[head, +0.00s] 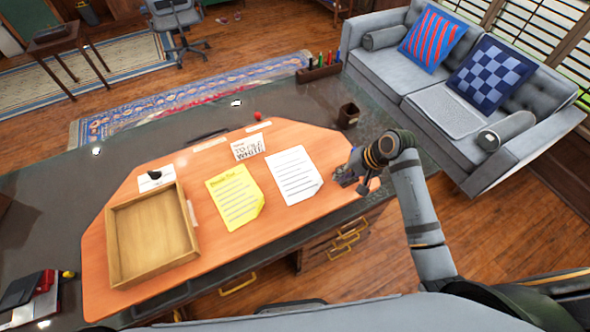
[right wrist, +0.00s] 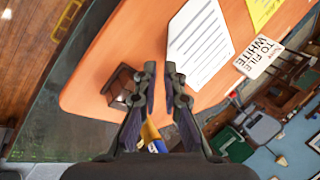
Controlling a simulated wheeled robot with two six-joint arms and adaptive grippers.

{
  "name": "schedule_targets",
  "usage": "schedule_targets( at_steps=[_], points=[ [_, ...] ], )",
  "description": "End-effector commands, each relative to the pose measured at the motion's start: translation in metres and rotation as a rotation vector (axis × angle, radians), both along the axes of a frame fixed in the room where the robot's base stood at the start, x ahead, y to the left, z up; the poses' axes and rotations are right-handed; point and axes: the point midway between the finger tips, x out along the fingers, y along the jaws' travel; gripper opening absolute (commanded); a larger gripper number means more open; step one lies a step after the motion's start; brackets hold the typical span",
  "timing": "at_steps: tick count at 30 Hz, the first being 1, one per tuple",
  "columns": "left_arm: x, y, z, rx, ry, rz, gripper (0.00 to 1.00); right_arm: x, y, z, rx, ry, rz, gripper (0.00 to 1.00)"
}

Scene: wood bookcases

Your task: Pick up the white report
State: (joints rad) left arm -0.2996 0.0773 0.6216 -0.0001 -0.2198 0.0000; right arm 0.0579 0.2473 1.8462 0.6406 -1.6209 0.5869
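The white report (head: 293,176) is a white sheet with printed lines lying flat on the orange desk pad, right of the yellow sheet. It also shows in the right wrist view (right wrist: 200,45), beyond the right fingertip. My right gripper (head: 343,179) is just right of the report, over the pad's right end, apart from the sheet. In the right wrist view its two fingers (right wrist: 160,72) stand apart with a gap and nothing held. A sign reading "TO FILE WHITE" (head: 248,148) stands behind the sheets. My left gripper is out of view.
A yellow sheet (head: 235,197) lies left of the report. An empty wooden tray (head: 112,240) sits at the pad's left. A small brown cup (head: 348,115) and a marker rack (head: 318,73) stand at the back right. A grey sofa (head: 400,80) is beyond the desk.

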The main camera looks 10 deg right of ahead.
Motion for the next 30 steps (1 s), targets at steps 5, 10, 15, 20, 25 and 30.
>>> schedule_targets(
  at_steps=[5,10,15,20,25,30],
  points=[
    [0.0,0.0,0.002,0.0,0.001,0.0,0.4,0.009,0.003,0.015,0.042,0.021,-0.023,0.08],
    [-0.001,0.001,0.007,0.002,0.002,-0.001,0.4,0.012,0.014,-0.004,0.048,0.023,-0.022,0.08],
    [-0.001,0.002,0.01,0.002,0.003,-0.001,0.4,0.018,0.024,-0.027,0.044,0.021,-0.021,0.08],
    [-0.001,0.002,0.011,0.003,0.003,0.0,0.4,0.019,0.026,-0.033,0.041,0.018,-0.02,0.08],
    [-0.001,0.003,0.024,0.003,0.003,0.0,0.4,0.019,0.036,-0.049,0.043,0.024,-0.022,0.08],
    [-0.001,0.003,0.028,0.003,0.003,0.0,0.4,0.023,0.046,-0.074,0.041,0.02,-0.02,0.08]
  ],
)
